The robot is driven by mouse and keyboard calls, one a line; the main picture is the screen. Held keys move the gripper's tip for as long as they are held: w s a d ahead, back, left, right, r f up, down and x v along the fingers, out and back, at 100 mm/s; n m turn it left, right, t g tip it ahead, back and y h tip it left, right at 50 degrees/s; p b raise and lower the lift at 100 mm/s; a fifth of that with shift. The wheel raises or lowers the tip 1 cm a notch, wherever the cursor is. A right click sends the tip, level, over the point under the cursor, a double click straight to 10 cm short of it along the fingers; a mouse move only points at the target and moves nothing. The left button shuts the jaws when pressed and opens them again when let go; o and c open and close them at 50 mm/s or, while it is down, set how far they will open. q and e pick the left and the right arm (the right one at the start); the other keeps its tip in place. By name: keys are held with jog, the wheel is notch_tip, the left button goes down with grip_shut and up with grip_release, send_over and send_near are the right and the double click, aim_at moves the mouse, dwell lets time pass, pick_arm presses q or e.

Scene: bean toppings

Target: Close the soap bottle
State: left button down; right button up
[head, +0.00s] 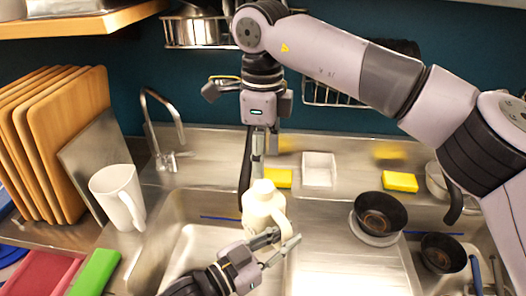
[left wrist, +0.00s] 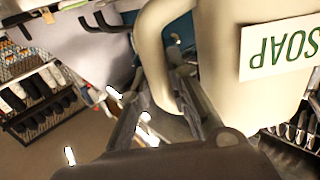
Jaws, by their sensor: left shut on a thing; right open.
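The soap bottle (head: 262,212) is a cream jug with a side handle, upright over the sink in the head view. Its green SOAP label shows in the left wrist view, where the bottle (left wrist: 222,60) fills the right side. My left gripper (head: 287,238) is shut on the bottle's handle (left wrist: 155,55), with a finger passing by the handle loop. My right gripper (head: 251,180) is open and points down just above and behind the bottle's rounded top (head: 263,187). I cannot tell whether that top is a separate cap or whether it is fully seated.
A white mug (head: 118,197) and cutting boards (head: 60,140) stand at left. The faucet (head: 165,130) is behind the sink. Yellow sponges (head: 400,181), a white dish (head: 319,168) and dark bowls (head: 380,213) sit at right. The sink basin's left part is empty.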

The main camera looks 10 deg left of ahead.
aim_at(264, 185)
jog(key=shift+r+n, duration=0.1)
jog(key=shift+n, duration=0.6)
jog(key=shift+f, duration=4.05)
jog(key=shift+c, duration=0.2)
grip_shut()
jog(key=shift+o, duration=0.9)
grip_release()
